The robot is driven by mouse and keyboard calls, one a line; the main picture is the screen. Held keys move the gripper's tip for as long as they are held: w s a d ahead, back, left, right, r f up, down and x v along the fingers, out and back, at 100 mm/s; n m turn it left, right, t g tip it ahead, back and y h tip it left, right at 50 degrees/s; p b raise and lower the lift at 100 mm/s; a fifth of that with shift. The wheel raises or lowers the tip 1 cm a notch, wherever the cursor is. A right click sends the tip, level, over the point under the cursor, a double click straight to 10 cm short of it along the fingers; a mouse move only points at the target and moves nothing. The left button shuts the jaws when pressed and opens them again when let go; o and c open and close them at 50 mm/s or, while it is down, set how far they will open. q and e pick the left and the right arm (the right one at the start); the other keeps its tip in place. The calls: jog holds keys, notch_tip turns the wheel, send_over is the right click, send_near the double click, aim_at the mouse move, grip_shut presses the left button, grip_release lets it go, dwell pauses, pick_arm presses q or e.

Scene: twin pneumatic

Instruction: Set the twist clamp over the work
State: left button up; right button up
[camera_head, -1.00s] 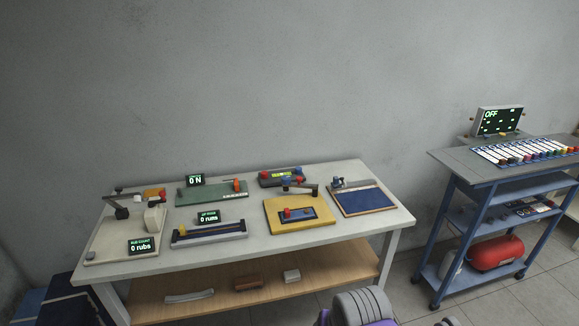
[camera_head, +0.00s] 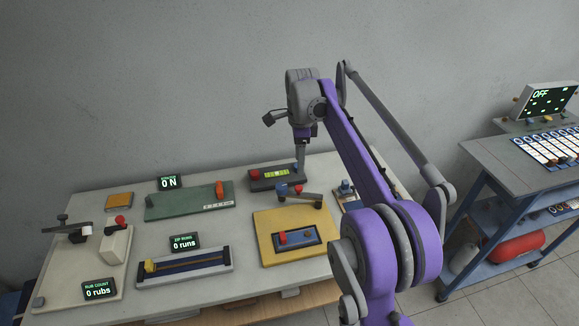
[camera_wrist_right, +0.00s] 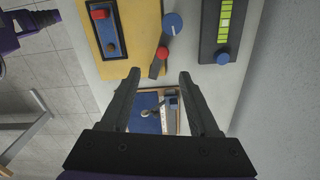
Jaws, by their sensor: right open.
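The twist clamp is a grey bar (camera_head: 308,197) with a blue round part and a red knob, at the back edge of the yellow board (camera_head: 262,222). The work appears to be the blue plate (camera_head: 284,239) with a red and a dark knob, in front of the bar; the bar lies beside it, not over it. In the right wrist view the clamp bar (camera_wrist_right: 156,67) lies just beyond the fingertips, partly between their lines. My right gripper (camera_head: 301,160) is open and empty, above the table's back, pointing down. It shows also in the wrist view (camera_wrist_right: 159,76). My left gripper is out of view.
A dark unit with a green display (camera_head: 276,178) stands behind the clamp. A blue board (camera_wrist_right: 150,122) lies to its right, mostly behind my right arm in the head view. A green board (camera_head: 190,203) and a slider rail (camera_head: 185,266) stand to the left.

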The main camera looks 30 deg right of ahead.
aim_at(299, 187)
jog(key=shift+m, duration=0.3)
jog(key=f, duration=1)
jog(key=shift+w+d+f+b, duration=0.15)
jog(key=shift+w+f+b, duration=0.1)
jog(key=shift+b, duration=0.1)
grip_shut()
dwell(0.8)
